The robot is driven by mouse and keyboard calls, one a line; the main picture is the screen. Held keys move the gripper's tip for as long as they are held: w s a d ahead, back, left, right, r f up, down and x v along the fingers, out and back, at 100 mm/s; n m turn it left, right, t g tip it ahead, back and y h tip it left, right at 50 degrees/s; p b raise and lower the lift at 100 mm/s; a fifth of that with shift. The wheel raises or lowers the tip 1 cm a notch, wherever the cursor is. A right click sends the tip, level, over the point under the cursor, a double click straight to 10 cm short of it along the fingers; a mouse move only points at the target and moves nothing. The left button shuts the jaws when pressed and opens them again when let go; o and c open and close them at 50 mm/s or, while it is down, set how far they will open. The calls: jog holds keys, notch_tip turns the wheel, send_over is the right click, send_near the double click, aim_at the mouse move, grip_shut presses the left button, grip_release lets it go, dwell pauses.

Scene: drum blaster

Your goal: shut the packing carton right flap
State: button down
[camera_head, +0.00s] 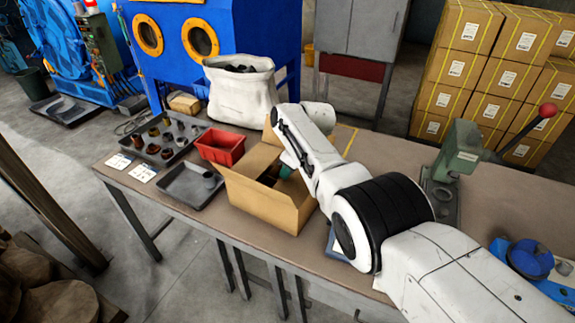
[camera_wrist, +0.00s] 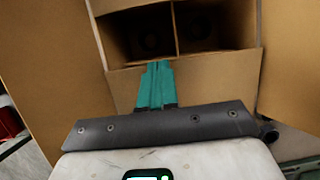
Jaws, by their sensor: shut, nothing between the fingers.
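The packing carton (camera_head: 262,203) is a brown cardboard box on the workbench, with its top open. My gripper (camera_head: 286,171) is teal and low over the opening. In the wrist view my gripper (camera_wrist: 157,68) is shut and empty, in front of a cardboard panel of the carton (camera_wrist: 122,84). Cardboard flaps stand open at the left (camera_wrist: 55,75) and right (camera_wrist: 290,65). I cannot tell whether the fingertips touch the panel.
Inside the carton a divider (camera_wrist: 175,28) separates two dark compartments. A red bin (camera_head: 220,150), a grey tray (camera_head: 188,187) and a parts tray (camera_head: 165,136) lie left of the carton. A white sack (camera_head: 240,95) stands behind. A green lever press (camera_head: 455,165) stands at the right.

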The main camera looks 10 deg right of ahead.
jog(key=shift+b+x, duration=0.8)
jog(key=shift+b, duration=0.4)
jog(key=shift+a+f, duration=0.1)
jog(key=shift+f, duration=0.05)
